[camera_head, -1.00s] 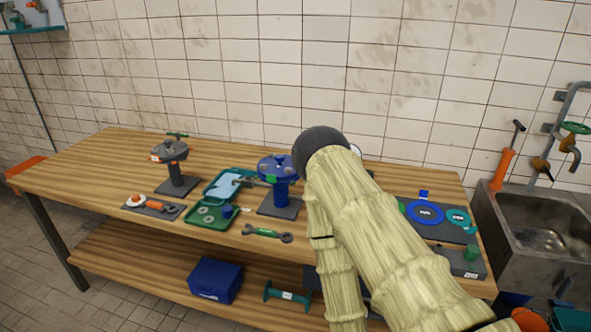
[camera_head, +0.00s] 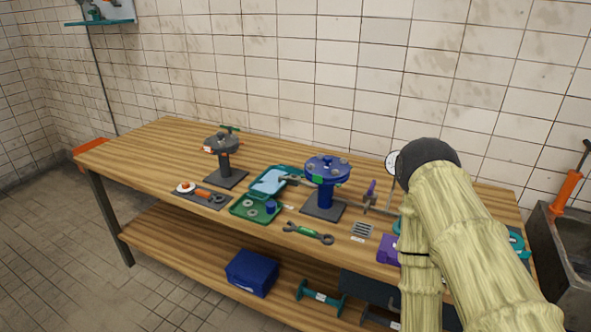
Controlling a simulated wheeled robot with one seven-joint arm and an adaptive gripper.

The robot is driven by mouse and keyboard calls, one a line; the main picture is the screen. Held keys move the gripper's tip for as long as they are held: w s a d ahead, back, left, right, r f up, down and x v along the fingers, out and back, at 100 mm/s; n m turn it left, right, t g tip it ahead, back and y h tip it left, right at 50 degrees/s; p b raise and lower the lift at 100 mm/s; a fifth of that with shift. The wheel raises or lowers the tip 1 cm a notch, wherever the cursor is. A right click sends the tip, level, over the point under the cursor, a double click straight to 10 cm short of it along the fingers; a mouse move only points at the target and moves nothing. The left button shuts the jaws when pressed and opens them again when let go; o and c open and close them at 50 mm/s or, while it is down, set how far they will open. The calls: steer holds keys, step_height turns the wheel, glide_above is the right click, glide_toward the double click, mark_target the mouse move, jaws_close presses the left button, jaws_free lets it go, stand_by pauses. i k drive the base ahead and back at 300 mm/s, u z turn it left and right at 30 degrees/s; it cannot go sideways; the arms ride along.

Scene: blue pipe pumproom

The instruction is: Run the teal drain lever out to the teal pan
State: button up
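I cannot pick out a teal drain lever for certain. A teal tray (camera_head: 291,170) with a pale blue inside lies on the bench beside the blue flanged stand (camera_head: 326,170). I cannot tell whether it is the teal pan. Part of a teal ring (camera_head: 517,241) shows at the right end of the bench, mostly behind my arm. A teal spool-shaped piece (camera_head: 320,298) is on the lower shelf. My sleeved arm fills the right of the view; my gripper is out of sight.
The wooden bench (camera_head: 135,160) holds a grey flanged stand (camera_head: 225,145), a green parts tray (camera_head: 238,210), a green-handled wrench (camera_head: 308,233) and a purple block (camera_head: 388,250). A blue box (camera_head: 252,272) sits on the lower shelf. A sink (camera_head: 560,250) is at right. The bench's left end is clear.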

mark_target(294, 172)
steer(key=u, duration=3.3)
steer(key=k, duration=1.15)
steer(key=z, duration=1.9)
